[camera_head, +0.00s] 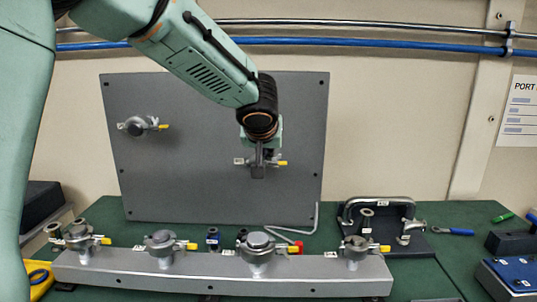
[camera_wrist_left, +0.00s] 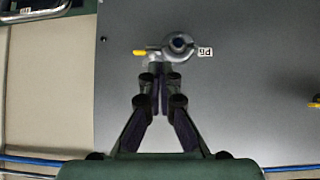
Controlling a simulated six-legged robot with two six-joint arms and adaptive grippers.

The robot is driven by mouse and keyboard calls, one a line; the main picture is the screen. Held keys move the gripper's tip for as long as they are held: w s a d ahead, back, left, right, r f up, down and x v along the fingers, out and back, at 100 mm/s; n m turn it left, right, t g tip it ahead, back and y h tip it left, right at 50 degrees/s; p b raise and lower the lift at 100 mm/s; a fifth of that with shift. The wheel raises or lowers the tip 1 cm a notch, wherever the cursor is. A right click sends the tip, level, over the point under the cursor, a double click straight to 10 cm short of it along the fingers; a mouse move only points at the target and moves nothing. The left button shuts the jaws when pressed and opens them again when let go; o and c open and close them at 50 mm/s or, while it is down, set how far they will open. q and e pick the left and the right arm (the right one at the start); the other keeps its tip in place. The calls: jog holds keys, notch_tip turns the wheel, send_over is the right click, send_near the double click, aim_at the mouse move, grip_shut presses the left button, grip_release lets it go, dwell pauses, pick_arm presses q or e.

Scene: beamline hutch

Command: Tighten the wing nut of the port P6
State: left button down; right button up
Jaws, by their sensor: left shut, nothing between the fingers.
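Port P6 is a round metal flange with a clamp on the upright grey panel (camera_head: 216,200). Its label (camera_head: 239,161) and the yellow wing nut (camera_head: 282,163) show either side of my left gripper (camera_head: 259,168), which hides most of the port in the head view. In the left wrist view the port (camera_wrist_left: 179,46), its upside-down P6 label (camera_wrist_left: 205,52) and the yellow wing nut (camera_wrist_left: 140,52) are clear. My left gripper (camera_wrist_left: 160,88) is shut and empty, its fingertips just beside the port's clamp; I cannot tell whether they touch. My right gripper is not in view.
Another clamped port (camera_head: 138,125) is at the panel's left. A grey manifold (camera_head: 215,277) with several yellow-tipped ports stands in front on the green bench. A hex key (camera_head: 300,226), a black stand (camera_head: 405,235) and a blue-handled tool (camera_head: 455,231) lie behind and right.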

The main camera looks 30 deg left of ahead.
aim_at(275, 158)
pick_arm(q)
jog(key=w+f+p, duration=0.1)
jog(key=w, duration=0.1)
jog(key=w+a+f+p, duration=0.2)
jog(key=w, duration=0.1)
jog(key=shift+w+a, duration=0.25)
jog(key=shift+w, duration=0.05)
jog(key=shift+w+a, duration=0.2)
jog(key=shift+a, duration=0.05)
jog(key=shift+w+f+p, duration=0.25)
jog(key=shift+w+p, duration=0.2)
jog(key=shift+w, duration=0.25)
jog(key=shift+s+a, duration=0.1)
jog(key=shift+s+a, duration=0.1)
jog(key=shift+a, duration=0.05)
